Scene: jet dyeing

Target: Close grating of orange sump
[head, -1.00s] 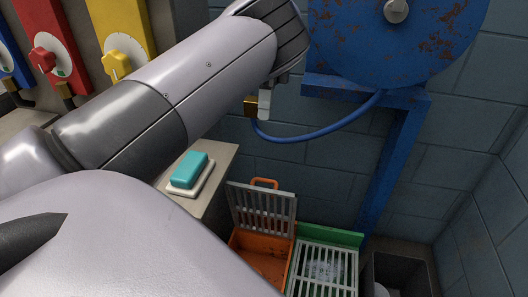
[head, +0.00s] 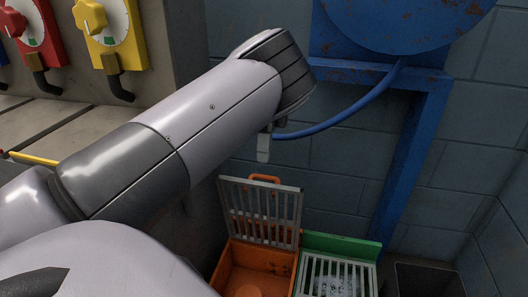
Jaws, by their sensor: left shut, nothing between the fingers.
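The orange sump (head: 228,262) is low in the middle of the head view, at the bottom of the picture. Its grey barred grating (head: 262,212) stands raised at the back edge, so the sump's inside shows. An orange handle (head: 263,179) is on the grating's top edge. My left arm crosses from the left. My left gripper (head: 263,150) points down, mostly hidden behind the wrist; only a pale fingertip shows. It is shut and empty, above the grating in the picture, with no contact visible. My right gripper is not in view.
A green sump (head: 358,246) with its grating lying flat is on the right of the orange one. A dark bin (head: 424,278) is further right. A blue stand (head: 408,165) and blue hose (head: 350,118) are behind. A grey counter (head: 85,138) is at left.

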